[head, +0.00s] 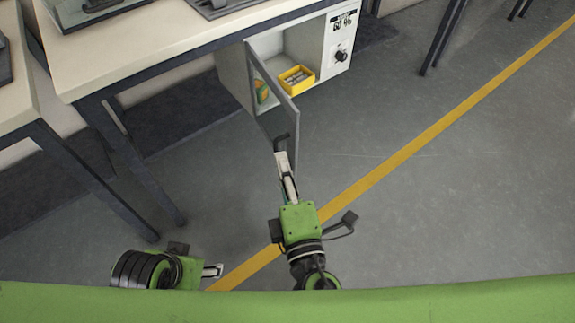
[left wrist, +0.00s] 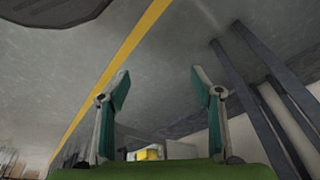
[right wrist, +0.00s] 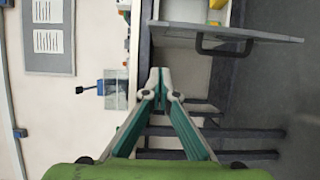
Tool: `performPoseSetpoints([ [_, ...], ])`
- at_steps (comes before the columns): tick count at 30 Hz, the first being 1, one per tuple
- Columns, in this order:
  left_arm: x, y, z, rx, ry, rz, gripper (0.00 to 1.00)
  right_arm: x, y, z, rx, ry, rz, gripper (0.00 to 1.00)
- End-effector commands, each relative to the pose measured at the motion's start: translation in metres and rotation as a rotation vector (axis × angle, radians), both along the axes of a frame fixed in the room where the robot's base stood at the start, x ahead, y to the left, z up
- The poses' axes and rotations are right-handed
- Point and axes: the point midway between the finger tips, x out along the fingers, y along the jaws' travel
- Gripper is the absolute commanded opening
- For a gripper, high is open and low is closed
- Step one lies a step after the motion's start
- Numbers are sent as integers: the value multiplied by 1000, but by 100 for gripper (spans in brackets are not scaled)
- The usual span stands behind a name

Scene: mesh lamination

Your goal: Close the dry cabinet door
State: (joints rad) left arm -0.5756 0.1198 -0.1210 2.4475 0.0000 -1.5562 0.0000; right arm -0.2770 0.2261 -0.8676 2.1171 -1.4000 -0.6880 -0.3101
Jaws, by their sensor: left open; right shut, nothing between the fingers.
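The dry cabinet (head: 340,42) is the white unit under the bench, with a display and a knob on its front. Its door (head: 272,92) stands wide open, swung out toward me, with a dark handle (head: 281,143) near its free edge. The door and its handle (right wrist: 225,50) also show at the top of the right wrist view. My right gripper (head: 281,157) is shut and empty, with its tips close to the handle; I cannot tell whether they touch. My left gripper (left wrist: 160,84) is open and empty, low and left, away from the door.
A yellow bin (head: 297,78) with small items stands inside the cabinet opening. The bench (head: 150,48) has dark legs left of the door. Open grey floor with a yellow line (head: 440,125) lies to the right.

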Motion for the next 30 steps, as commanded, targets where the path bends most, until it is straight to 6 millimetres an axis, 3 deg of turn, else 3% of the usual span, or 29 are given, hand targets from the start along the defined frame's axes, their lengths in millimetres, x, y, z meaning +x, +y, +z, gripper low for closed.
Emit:
performPoseSetpoints([
  [10,5,-1,-16,0,8,-1,59,72,13,1,-3,-2,-1,0],
  [12,6,-1,-18,0,9,-1,59,75,-1,-1,-5,0,-1,0],
  [18,6,-1,-21,0,9,-1,59,84,-19,-1,-3,1,-1,0],
  [30,7,-1,-21,0,9,-1,59,85,-22,-1,0,2,0,0],
])
